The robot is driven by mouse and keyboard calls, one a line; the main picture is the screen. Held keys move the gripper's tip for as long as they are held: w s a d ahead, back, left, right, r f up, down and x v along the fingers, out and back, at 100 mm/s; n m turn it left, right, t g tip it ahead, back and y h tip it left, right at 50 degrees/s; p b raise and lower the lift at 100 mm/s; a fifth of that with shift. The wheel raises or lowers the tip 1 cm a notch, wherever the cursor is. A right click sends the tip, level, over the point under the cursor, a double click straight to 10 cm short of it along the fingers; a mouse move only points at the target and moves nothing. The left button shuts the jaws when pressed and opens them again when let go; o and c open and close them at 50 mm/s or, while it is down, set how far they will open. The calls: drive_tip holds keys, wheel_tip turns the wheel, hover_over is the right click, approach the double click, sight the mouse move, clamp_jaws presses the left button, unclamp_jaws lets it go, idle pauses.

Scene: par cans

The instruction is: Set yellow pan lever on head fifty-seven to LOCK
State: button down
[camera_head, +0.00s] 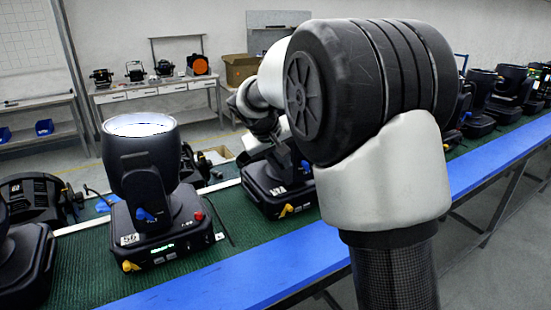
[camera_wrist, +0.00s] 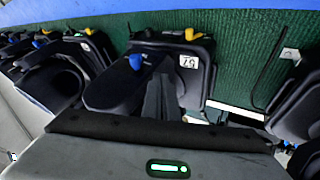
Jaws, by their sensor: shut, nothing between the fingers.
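Head fifty-seven (camera_wrist: 203,80) fills the middle of the wrist view, its number label (camera_wrist: 189,61) upside down. Its yellow pan lever (camera_wrist: 193,34) sticks out from the base edge near the blue rail. A blue lever (camera_wrist: 136,62) is on its yoke. My gripper (camera_wrist: 162,80) shows as dark shut fingers in front of the head, apart from the yellow lever in the picture. In the head view the base of head fifty-seven (camera_head: 262,190) is partly behind my arm, with its yellow lever (camera_head: 286,210) showing at the front. LOCK markings are too small to read.
Head 56 (camera_head: 150,215) stands to the left, with its own yellow lever (camera_head: 131,266). More heads line the green belt (camera_head: 225,235) on both sides. A blue rail (camera_head: 250,283) runs along its front edge. A workbench (camera_head: 155,90) stands behind.

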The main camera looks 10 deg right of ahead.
drive_tip(key=shift+d, duration=0.1)
drive_tip(key=shift+s+d+f+b, duration=0.1)
drive_tip(key=shift+d+f+b, duration=0.05)
drive_tip(key=shift+d+b, duration=0.85)
drive_tip(key=shift+d, duration=0.25)
drive_tip(key=shift+s, duration=0.1)
